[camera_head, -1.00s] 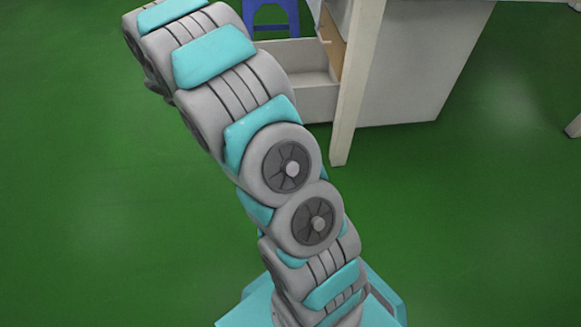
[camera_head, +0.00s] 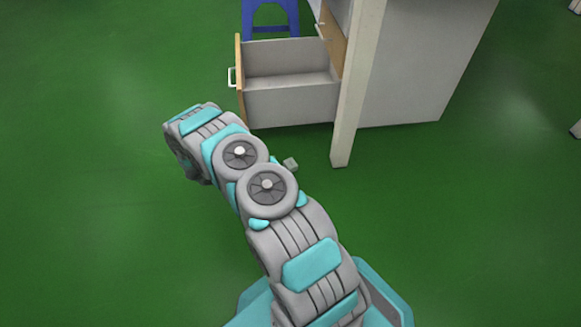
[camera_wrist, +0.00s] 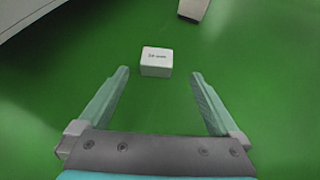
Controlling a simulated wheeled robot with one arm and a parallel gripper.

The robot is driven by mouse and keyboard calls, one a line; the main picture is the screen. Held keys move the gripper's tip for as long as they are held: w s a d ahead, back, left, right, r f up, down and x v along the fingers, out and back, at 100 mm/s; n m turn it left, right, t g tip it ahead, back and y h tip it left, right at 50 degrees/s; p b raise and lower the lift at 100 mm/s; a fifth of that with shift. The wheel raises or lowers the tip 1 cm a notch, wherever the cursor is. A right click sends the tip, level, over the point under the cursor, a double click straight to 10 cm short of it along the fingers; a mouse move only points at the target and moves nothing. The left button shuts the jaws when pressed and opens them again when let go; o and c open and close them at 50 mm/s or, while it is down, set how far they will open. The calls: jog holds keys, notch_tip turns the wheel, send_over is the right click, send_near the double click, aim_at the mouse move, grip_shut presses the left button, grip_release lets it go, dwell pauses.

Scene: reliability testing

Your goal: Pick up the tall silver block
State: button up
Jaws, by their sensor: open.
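A pale silver-grey block (camera_wrist: 157,62) with small dark writing on its top stands on the green floor in the wrist view. It also shows in the head view as a small grey block (camera_head: 291,164), just right of my arm and partly hidden by it. In the wrist view my gripper (camera_wrist: 160,82) is open and empty. Its two teal fingers are spread wider than the block, which lies beyond the fingertips, roughly centred between them. The gap from fingertips to block is hard to judge. My gripper is hidden in the head view.
An open drawer (camera_head: 290,101) juts out behind my arm. A pale table leg (camera_head: 348,110) stands on the floor beyond the block and shows at the top of the wrist view (camera_wrist: 193,8). A blue stool (camera_head: 271,20) is at the back. Floor left and right is clear.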

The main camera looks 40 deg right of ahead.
aim_at(289, 164)
jog(key=x, duration=0.2)
jog(key=shift+d+f, duration=0.2)
jog(key=shift+d, duration=0.05)
jog(key=shift+r+b+x, duration=0.1)
jog(key=shift+b+x, duration=0.2)
jog(key=shift+x, duration=1)
jog(key=shift+r+b+x, duration=0.15)
jog(key=shift+b+x, duration=0.15)
jog(key=shift+x, duration=1)
jog(key=shift+w+d, duration=0.15)
jog(key=shift+w, duration=0.05)
grip_shut()
